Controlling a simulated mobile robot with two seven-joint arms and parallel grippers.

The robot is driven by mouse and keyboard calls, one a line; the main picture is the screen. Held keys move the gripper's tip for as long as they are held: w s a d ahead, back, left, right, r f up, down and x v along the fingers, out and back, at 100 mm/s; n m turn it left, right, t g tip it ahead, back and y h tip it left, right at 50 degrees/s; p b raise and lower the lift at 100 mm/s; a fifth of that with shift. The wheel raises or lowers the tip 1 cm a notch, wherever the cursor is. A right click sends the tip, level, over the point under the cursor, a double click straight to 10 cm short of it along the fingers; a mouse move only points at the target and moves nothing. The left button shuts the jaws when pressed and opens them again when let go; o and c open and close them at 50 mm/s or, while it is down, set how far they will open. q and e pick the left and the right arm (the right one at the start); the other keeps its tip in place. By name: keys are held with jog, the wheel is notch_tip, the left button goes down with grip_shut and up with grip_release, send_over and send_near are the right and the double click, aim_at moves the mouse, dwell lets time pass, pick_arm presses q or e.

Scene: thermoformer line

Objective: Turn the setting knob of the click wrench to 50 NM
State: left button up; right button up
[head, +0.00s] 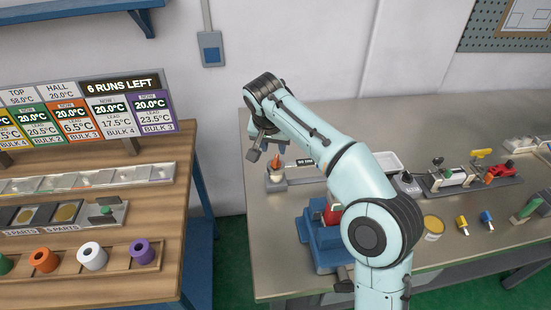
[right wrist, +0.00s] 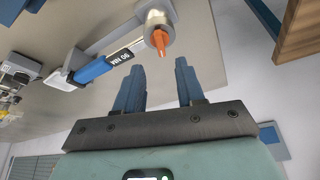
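The click wrench lies at the left end of the grey bench in the head view. Its orange setting knob (head: 277,161) points up from a light round holder. In the right wrist view, the orange knob (right wrist: 160,41) sits just beyond the fingertips, roughly between their lines. The wrench's blue grip (right wrist: 93,69) and dark display (right wrist: 120,57) show there too. The display appears to read 90 NM, upside down and small. My right gripper (head: 267,151) is open and empty, just above the knob; its two fingers also show apart in the right wrist view (right wrist: 160,65). My left gripper is out of view.
A blue fixture (head: 317,236) stands at the bench's front left, beside my right arm. A clamp board (head: 465,182), a yellow tin (head: 433,227) and small keys lie to the right. A wooden table (head: 100,275) with coloured rolls stands left, across a gap.

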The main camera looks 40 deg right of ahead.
aim_at(276, 159)
jog(key=b+x, duration=0.1)
jog(key=x, duration=0.6)
jog(key=shift+d+f, duration=0.1)
jog(key=shift+f, duration=0.1)
grip_shut()
